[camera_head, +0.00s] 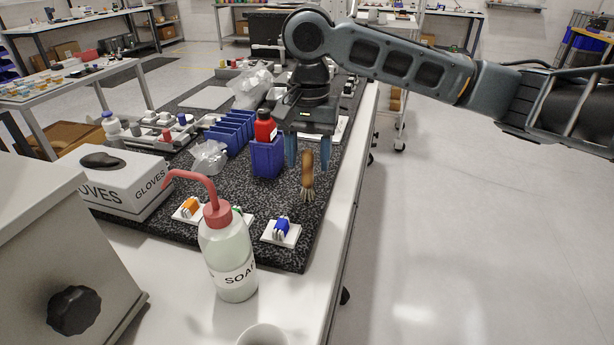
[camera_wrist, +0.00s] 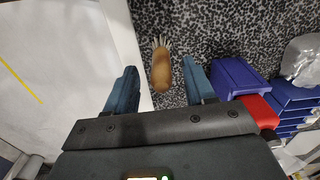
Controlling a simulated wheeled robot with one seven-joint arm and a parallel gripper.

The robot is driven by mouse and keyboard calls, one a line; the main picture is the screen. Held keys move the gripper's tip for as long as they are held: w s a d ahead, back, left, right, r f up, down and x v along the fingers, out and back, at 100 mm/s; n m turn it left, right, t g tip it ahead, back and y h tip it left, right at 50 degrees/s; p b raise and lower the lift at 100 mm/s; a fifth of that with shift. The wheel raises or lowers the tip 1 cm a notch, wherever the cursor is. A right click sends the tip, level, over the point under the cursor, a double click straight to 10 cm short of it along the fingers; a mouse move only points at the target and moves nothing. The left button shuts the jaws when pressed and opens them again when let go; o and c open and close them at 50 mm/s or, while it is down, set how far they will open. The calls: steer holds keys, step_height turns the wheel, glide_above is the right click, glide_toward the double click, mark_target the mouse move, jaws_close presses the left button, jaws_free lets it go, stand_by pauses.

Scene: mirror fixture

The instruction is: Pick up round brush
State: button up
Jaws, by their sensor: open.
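The round brush has a brown wooden handle and pale bristles. In the head view the round brush (camera_head: 308,172) is at the right edge of the speckled black mat, bristles toward the camera. In the wrist view the round brush (camera_wrist: 161,72) shows between the two blue fingers, its bristles pointing to the top. My gripper (camera_head: 306,160) is open and empty, with its fingers pointing down beside the brush handle. In the wrist view my gripper (camera_wrist: 161,90) has a finger on each side of the handle, with gaps on both sides. I cannot tell how far above the handle the fingertips are.
A blue bin (camera_head: 267,160) with a red bottle (camera_head: 265,128) stands close left of my gripper. Several blue bins (camera_head: 230,130) are farther left. A soap bottle (camera_head: 228,255), a glove box (camera_head: 125,182) and a blue clip block (camera_head: 282,230) are nearer. Floor is clear right of the table.

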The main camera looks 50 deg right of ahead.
mark_target(308, 171)
steer(key=shift+f, duration=1.95)
steer(key=shift+w, duration=0.1)
steer(key=shift+c, duration=0.3)
jaws_close()
